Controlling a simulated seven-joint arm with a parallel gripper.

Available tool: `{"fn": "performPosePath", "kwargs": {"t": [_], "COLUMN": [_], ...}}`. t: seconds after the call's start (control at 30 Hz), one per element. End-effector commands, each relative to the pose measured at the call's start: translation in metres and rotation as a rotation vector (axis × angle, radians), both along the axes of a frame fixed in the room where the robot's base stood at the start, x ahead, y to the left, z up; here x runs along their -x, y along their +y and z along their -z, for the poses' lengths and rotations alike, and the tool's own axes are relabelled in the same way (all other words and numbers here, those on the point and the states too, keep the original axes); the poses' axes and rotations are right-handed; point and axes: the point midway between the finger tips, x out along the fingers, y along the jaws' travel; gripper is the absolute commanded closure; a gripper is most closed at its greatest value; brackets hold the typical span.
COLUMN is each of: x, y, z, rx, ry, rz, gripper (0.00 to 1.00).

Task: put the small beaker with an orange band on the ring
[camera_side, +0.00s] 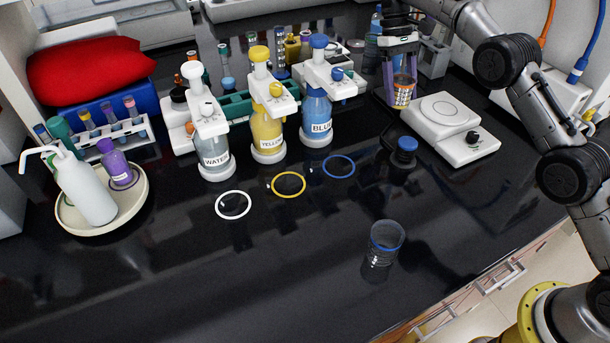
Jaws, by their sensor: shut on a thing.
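The small beaker with an orange band (403,93) is upright at the back right, just left of the white stirrer plate. My gripper (400,73) reaches down over it from above and is shut on it, with the fingers on its upper part. Whether the beaker's base touches the bench is hard to tell. Three flat rings lie on the black bench: a white ring (218,207), a yellow ring (273,187) and a blue ring (325,172). All three are empty, to the left of and nearer than the beaker.
The stirrer plate (475,152) stands right of the beaker. A blue-capped jar (405,150) and a blue-banded beaker (387,243) stand nearer. Water (214,158), yellow (267,138) and blue (316,118) dispenser bottles stand behind the rings.

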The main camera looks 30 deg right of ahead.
Motion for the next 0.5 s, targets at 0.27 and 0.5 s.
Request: {"fn": "performPosePath", "kwargs": {"t": [0.27,0.5], "x": [0.023,0.062], "y": [0.016,0.045], "z": [-0.009,-0.019], "rx": [0.001,0.001], "ry": [-0.002,-0.005], "rz": [-0.144,-0.416], "gripper": [0.95,0.95]}}
